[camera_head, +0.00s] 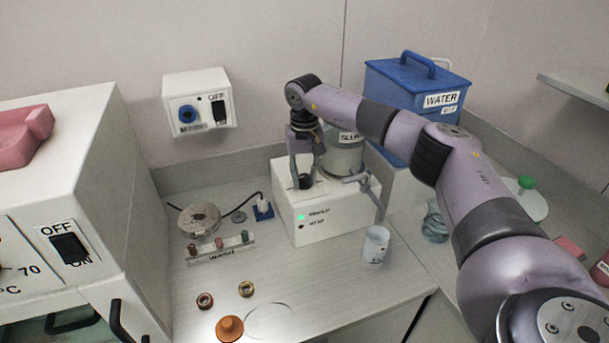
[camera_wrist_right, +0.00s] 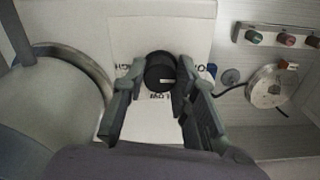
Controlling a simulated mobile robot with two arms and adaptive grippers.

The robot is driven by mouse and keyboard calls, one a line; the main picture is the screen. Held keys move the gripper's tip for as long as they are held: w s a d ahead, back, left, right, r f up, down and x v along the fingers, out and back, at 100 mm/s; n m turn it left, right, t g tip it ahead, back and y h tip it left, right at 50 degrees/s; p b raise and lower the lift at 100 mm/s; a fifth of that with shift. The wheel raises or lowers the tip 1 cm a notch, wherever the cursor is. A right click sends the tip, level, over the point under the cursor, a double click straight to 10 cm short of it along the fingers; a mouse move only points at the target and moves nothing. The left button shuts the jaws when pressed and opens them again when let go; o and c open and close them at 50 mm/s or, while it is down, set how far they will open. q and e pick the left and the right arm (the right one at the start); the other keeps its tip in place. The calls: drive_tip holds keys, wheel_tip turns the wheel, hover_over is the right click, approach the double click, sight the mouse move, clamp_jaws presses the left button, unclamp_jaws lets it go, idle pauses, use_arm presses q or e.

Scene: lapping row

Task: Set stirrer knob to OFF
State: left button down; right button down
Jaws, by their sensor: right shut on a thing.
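The stirrer is a white box (camera_head: 320,215) on the bench, with a lit green light on its front. Its black knob (camera_head: 305,181) is on the top and also shows in the right wrist view (camera_wrist_right: 158,70). A white mark on the knob points roughly right in that view. "LOW" is readable below the knob; labels at left and right are partly hidden by the fingers. My right gripper (camera_head: 304,176) comes down from above and is shut on the knob, one finger on each side (camera_wrist_right: 160,85). My left gripper is not in view.
A vessel labelled as slurry (camera_head: 343,158) stands on the stirrer beside my gripper. A white cup (camera_head: 375,246) is at its front right. A round metal device (camera_head: 199,219) and a small rack (camera_head: 220,250) lie left. A wall switch box (camera_head: 200,130) hangs behind.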

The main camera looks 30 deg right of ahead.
sight(304, 176)
drive_tip(key=shift+w+r, duration=0.1)
drive_tip(key=shift+r, duration=0.1)
idle(0.3)
drive_tip(key=c, duration=1.7)
unclamp_jaws()
drive_tip(key=o, duration=0.4)
drive_tip(key=shift+f, duration=0.15)
wheel_tip(304, 176, up, 12)
drive_tip(key=shift+r, duration=0.1)
